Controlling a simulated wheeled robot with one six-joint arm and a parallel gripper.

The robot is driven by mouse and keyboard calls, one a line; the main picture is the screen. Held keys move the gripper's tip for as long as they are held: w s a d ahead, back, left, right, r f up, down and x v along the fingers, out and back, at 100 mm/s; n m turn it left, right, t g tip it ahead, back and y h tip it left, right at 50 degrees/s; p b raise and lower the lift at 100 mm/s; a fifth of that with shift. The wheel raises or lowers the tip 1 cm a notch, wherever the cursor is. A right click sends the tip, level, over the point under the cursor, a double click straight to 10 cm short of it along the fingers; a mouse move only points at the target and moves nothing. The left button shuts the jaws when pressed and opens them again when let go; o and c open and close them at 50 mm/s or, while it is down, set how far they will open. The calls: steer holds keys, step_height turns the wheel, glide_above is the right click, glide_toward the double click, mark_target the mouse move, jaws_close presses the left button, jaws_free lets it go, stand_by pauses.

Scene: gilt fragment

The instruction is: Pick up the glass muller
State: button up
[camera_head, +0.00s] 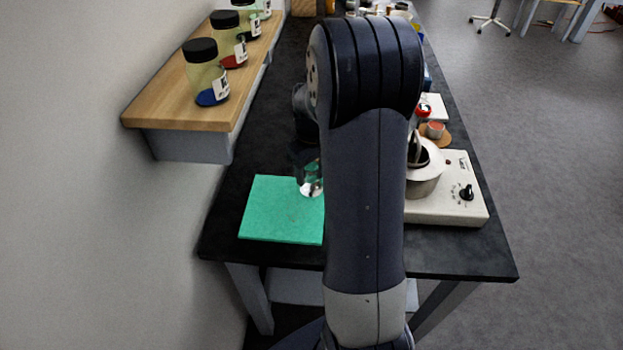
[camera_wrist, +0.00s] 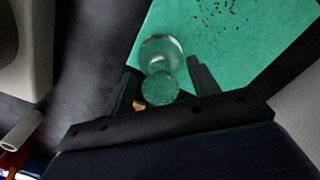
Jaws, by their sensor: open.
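The clear glass muller (camera_head: 311,187) stands at the back right part of a green mat (camera_head: 280,222) on the black bench. In the wrist view the muller (camera_wrist: 160,50) shows a wide round foot and a rounder knob nearer my gripper. My gripper (camera_wrist: 161,70) is open, with one dark finger on each side of the muller's knob. I cannot tell whether either finger touches the glass. In the head view my arm hides the right side of the mat and much of my gripper.
A white hotplate (camera_head: 465,206) with a metal pot (camera_head: 427,180) stands right of my arm. A wooden shelf (camera_head: 165,107) with several black-lidded jars runs along the left wall. Reddish-brown specks (camera_wrist: 215,12) lie on the mat.

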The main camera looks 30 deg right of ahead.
steer(key=shift+f, duration=0.3)
steer(key=shift+c, duration=0.4)
steer(key=c, duration=1.2)
steer(key=shift+o, duration=0.2)
step_height(320, 180, up, 10)
steer(key=shift+r+b, duration=0.1)
steer(key=shift+b, duration=0.25)
steer(key=o, duration=0.7)
steer(key=shift+c, duration=0.2)
steer(key=c, duration=0.5)
